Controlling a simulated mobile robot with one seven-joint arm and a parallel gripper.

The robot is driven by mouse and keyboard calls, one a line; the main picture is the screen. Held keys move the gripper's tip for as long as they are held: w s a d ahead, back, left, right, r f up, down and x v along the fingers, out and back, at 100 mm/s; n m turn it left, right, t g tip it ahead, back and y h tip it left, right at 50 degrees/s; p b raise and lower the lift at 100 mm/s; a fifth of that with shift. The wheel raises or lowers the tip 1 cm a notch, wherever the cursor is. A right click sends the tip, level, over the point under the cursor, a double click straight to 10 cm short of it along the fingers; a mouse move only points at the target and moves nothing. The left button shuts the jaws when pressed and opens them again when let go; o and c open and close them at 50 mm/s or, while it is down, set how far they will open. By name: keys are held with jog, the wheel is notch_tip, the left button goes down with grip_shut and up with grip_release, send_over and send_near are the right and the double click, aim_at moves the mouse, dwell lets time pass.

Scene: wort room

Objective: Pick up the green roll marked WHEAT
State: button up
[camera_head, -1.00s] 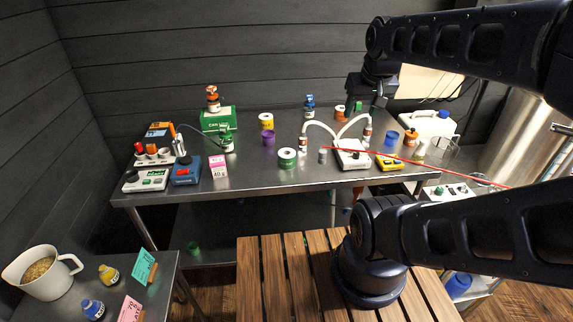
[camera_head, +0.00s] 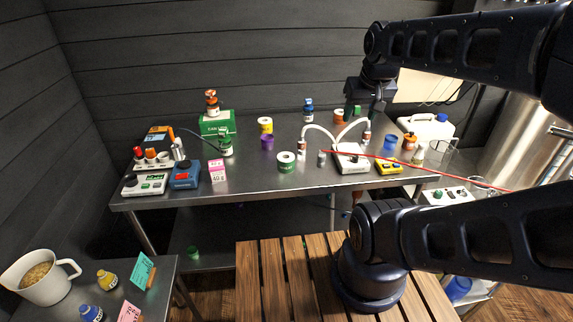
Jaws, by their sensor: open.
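A green roll (camera_head: 286,162) with a pale top and a dark centre hole stands near the front edge of the steel table (camera_head: 255,184), right of middle. Its marking is too small to read. My gripper (camera_head: 377,108) hangs over the back right of the table, pointing down, open and empty. It is well apart from this roll, behind it and to its right. A small green item (camera_head: 357,112) stands just left of my gripper, partly hidden, and I cannot tell what it is. Another small green item (camera_head: 193,251) is low, under the table.
White curved tubes and small bottles rise from a white device (camera_head: 351,158) right of the roll. A red rod (camera_head: 420,167) runs rightward from there. A purple cup (camera_head: 267,142) and a yellow roll (camera_head: 265,126) stand behind it. Bare tabletop lies left of the roll.

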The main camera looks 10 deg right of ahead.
jog(key=o, duration=0.7)
jog(key=shift+o, duration=0.2)
jog(key=m+g, duration=0.5)
jog(key=m, duration=1.4)
send_over(286, 157)
notch_tip(286, 157, down, 19)
jog(key=shift+s+f, duration=0.1)
jog(key=shift+s, duration=0.05)
jog(key=shift+a+f+m, duration=0.15)
jog(key=shift+f+m, duration=0.15)
jog(key=shift+f, duration=0.3)
jog(key=shift+w+f, duration=0.15)
jog(key=shift+f, duration=2.35)
jog(key=shift+w+f, duration=0.1)
jog(key=shift+f, duration=2.4)
